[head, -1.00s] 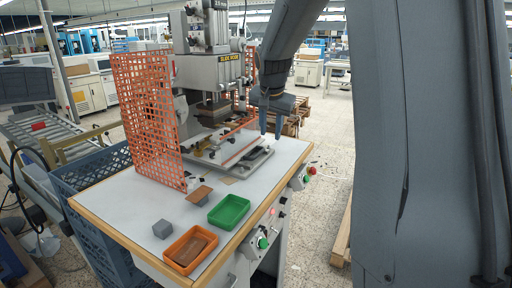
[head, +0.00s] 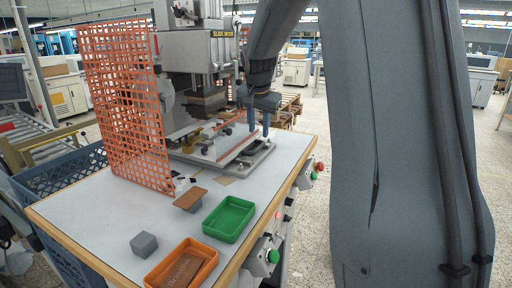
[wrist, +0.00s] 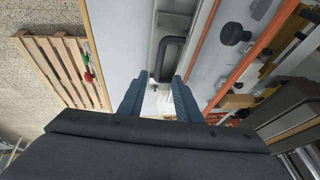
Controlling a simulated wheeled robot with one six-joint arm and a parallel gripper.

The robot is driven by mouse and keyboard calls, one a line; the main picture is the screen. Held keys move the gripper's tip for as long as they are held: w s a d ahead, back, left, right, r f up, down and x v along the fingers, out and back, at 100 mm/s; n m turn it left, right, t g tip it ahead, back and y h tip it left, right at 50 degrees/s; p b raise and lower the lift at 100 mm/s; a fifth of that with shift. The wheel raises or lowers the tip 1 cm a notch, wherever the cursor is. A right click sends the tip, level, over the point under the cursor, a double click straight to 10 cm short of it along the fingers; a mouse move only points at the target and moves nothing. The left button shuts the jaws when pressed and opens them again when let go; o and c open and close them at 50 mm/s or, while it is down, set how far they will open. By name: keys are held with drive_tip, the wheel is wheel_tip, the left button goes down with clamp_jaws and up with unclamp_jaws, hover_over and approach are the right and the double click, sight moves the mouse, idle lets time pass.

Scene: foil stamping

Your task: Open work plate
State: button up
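The stamping press (head: 198,60) stands on the white-topped table. Its work plate (head: 228,143), with an orange-red edge strip, sits low at the front of the press. A dark loop handle (wrist: 172,50) lies along the plate's base in the wrist view; it also shows in the head view (head: 259,147). My gripper (head: 258,132) is above the right front of the plate, close to the handle. In the wrist view its two fingers (wrist: 160,85) are apart, with the handle showing ahead between their tips. I see no contact with the handle.
An orange mesh guard (head: 128,105) stands left of the press. A green tray (head: 229,219), an orange tray (head: 182,266), a grey block (head: 144,243) and a brown-topped piece (head: 190,197) are on the table's front. A wooden pallet (wrist: 62,68) lies on the floor.

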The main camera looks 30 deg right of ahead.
sight(259, 146)
drive_tip(key=shift+p+x, duration=1)
drive_tip(key=shift+x, duration=2.85)
clamp_jaws()
